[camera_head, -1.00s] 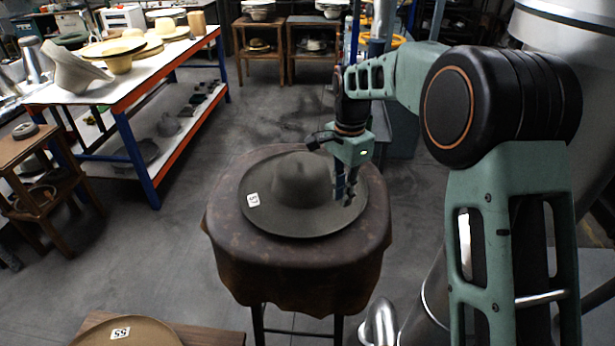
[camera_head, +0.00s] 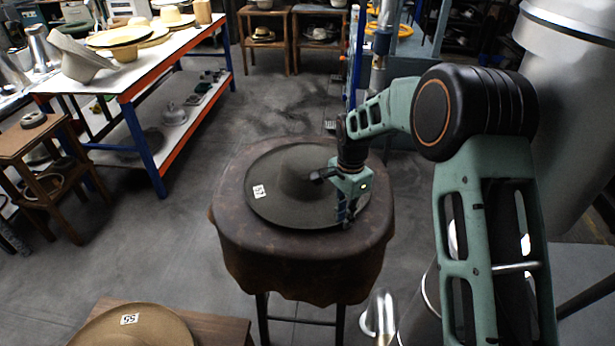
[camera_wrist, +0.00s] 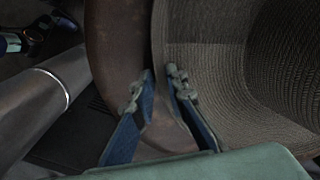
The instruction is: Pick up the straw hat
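The straw hat (camera_head: 284,208), dark grey-brown with a white tag marked 47, lies brim down on a round table with a brown cover (camera_head: 235,235). My gripper (camera_head: 346,219) is at the hat's near right brim edge, fingers pointing down. In the wrist view my gripper (camera_wrist: 156,82) has its two blue fingers apart with a gap between them. One finger shows over the brown cover and the other over the woven brim of the hat (camera_wrist: 205,75). The brim edge runs between them. Whether the fingers touch the brim cannot be told.
A tan hat marked 55 (camera_head: 135,330) lies on a wooden stand (camera_head: 218,330) at the bottom left. A long workbench (camera_head: 150,70) with several hats stands at the back left. A large metal cylinder (camera_head: 575,110) is at the right. The floor left of the round table is clear.

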